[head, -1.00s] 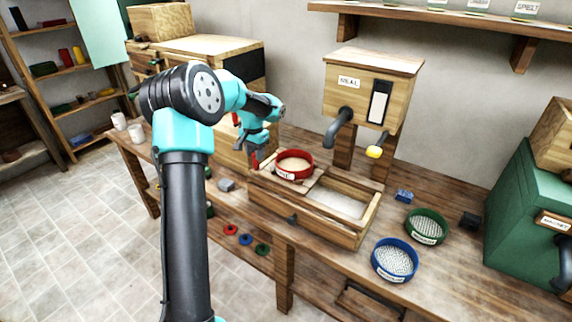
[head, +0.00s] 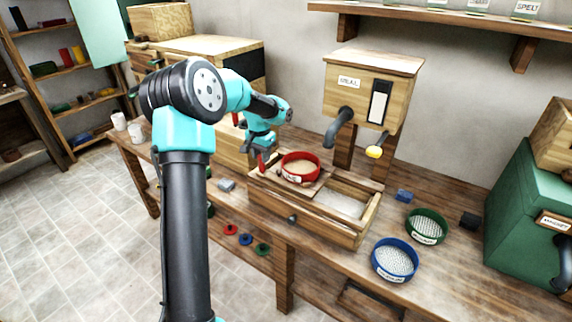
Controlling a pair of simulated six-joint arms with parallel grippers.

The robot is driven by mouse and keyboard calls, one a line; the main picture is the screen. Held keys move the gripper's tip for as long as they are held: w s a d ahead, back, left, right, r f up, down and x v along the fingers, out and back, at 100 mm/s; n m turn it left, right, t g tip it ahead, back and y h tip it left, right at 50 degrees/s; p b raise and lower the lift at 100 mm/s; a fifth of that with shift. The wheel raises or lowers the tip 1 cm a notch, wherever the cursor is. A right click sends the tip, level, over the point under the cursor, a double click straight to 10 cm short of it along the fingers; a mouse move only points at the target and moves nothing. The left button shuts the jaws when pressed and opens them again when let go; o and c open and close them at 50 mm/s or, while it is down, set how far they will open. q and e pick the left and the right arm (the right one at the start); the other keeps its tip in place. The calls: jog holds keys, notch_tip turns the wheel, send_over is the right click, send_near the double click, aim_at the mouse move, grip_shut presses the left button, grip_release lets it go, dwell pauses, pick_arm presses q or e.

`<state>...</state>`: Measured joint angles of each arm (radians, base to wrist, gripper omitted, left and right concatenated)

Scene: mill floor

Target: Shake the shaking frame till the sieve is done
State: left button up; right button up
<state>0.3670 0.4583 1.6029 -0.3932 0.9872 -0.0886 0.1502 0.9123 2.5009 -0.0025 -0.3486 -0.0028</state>
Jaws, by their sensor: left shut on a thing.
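The red-rimmed sieve (head: 300,166) sits on the wooden shaking frame (head: 323,180), with pale meal inside and a label on its front. The frame lies across the left part of the wooden box (head: 318,229). My left gripper (head: 263,163) is at the frame's left end, beside the sieve, and is shut on the frame there. The exact grip is small and partly hidden by the gripper. The right part of the box is open and shows pale meal (head: 340,203). My right gripper is not in view.
A blue sieve (head: 395,259) and a green sieve (head: 426,226) lie on the bench right of the box. The meal bin (head: 372,85) with its spout stands behind. A green machine (head: 525,215) stands at the right. Two white cups (head: 127,128) are at the left.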

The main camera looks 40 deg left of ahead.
pick_arm(q)
jog(key=d, duration=0.4)
jog(key=shift+w+d, duration=0.2)
jog(key=shift+d, duration=0.2)
jog(key=shift+a, duration=0.2)
jog(key=a, duration=1.1)
jog(key=shift+s, duration=0.4)
dwell(0.3)
jog(key=shift+a, duration=0.15)
jog(key=o, duration=0.9)
jog(key=shift+s, duration=0.1)
